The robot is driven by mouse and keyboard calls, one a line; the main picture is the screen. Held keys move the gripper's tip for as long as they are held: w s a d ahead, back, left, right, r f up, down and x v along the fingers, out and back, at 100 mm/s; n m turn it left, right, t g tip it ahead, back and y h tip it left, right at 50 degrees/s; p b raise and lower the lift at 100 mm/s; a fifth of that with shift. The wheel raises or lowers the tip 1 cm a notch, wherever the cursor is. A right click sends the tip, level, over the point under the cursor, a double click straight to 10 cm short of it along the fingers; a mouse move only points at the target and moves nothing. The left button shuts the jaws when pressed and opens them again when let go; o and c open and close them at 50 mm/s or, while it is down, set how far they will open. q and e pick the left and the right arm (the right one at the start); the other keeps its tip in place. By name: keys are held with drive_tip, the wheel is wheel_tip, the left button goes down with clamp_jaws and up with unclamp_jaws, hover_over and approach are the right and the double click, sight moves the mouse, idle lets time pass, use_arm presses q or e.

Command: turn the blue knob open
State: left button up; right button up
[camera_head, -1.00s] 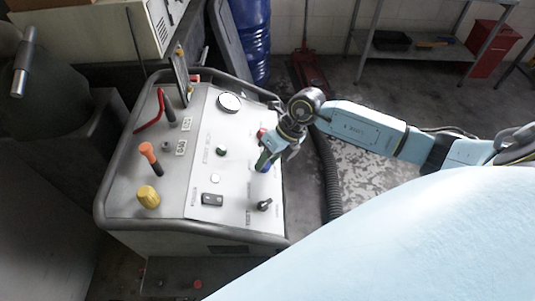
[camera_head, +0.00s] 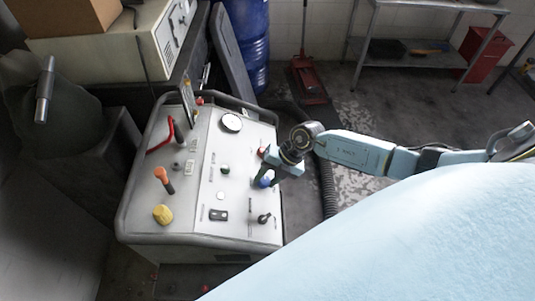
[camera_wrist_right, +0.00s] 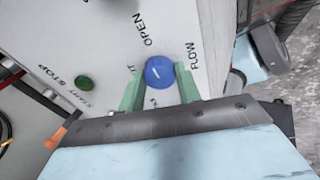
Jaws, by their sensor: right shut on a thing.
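The blue knob (camera_wrist_right: 159,72) sits on the light panel of the control console (camera_head: 190,232). The right wrist view shows its round face with a white line, near the printed words OPEN and FLOW. My right gripper (camera_wrist_right: 160,84) has its two green fingers on either side of the knob and is shut on it. In the head view my right gripper (camera_head: 265,176) reaches in from the right, and the blue knob (camera_head: 267,181) shows partly behind the fingers. My left gripper is not in view.
The panel also holds a green button (camera_head: 225,170), a black knob (camera_head: 264,218), a gauge (camera_head: 231,122), a yellow knob (camera_head: 162,214), an orange-topped lever (camera_head: 164,179) and a red-handled lever (camera_head: 160,137). A ribbed hose (camera_head: 327,190) runs down right of the console.

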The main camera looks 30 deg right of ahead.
drive_tip(key=shift+w+r+m, duration=0.1)
drive_tip(key=shift+m, duration=0.3)
drive_tip(key=shift+p, duration=0.3)
drive_tip(key=o, duration=1)
drive_tip(key=shift+c, duration=0.2)
drive_tip(key=v, duration=1.3)
drive_tip(key=shift+s, duration=0.2)
drive_tip(key=shift+d, duration=0.1)
